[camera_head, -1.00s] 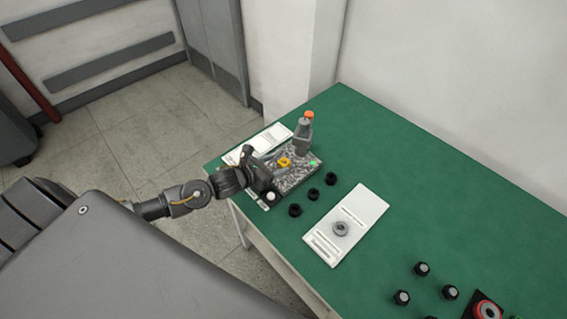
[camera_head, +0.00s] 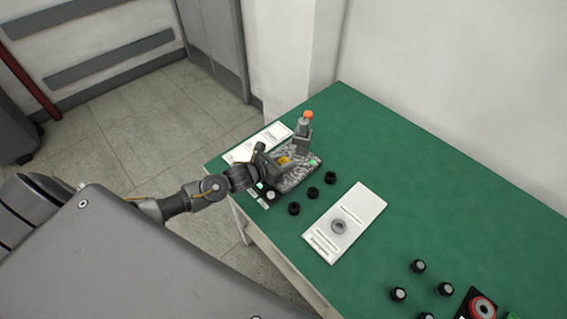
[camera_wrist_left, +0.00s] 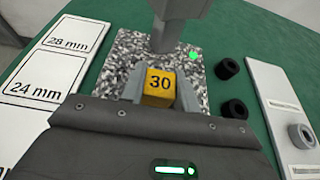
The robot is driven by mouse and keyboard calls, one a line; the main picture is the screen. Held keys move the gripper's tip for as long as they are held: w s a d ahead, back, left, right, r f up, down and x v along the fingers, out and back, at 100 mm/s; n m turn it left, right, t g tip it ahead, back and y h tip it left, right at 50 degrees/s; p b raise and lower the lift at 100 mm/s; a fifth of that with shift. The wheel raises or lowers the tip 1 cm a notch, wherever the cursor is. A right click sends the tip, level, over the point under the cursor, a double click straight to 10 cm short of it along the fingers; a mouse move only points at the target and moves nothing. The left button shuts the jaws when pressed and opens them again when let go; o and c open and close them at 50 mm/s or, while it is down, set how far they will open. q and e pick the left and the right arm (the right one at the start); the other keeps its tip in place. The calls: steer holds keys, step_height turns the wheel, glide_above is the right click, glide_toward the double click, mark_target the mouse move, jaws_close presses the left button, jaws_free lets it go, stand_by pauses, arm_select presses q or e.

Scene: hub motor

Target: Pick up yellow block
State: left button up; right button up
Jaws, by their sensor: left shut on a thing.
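The yellow block (camera_wrist_left: 159,84), marked "30", sits between the fingers of my left gripper (camera_wrist_left: 158,90) in the left wrist view. In the head view the yellow block (camera_head: 284,160) shows over the speckled grey plate, and my left gripper (camera_head: 278,162) reaches it from the left. The gripper is shut on the block. Whether the block touches the plate cannot be told. My right gripper is not in view.
A grey post with an orange top (camera_head: 306,125) stands behind the block on the speckled plate (camera_wrist_left: 125,50). Several black knobs and a white card with a grey ring (camera_head: 350,212) lie to the right. A white size card (camera_wrist_left: 50,60) lies to the left.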

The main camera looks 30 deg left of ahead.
mark_target(283, 160)
arm_select(q)
steer(key=shift+r, duration=0.15)
jaws_close()
steer(key=shift+r, duration=0.25)
step_height(283, 160, up, 2)
steer(key=shift+r, duration=0.15)
steer(key=s+d+r+b, duration=0.2)
steer(key=s+r+b, duration=0.3)
steer(key=s+r, duration=0.5)
steer(key=s, duration=0.3)
steer(key=shift+s+d, duration=0.3)
steer(key=shift+d, duration=0.05)
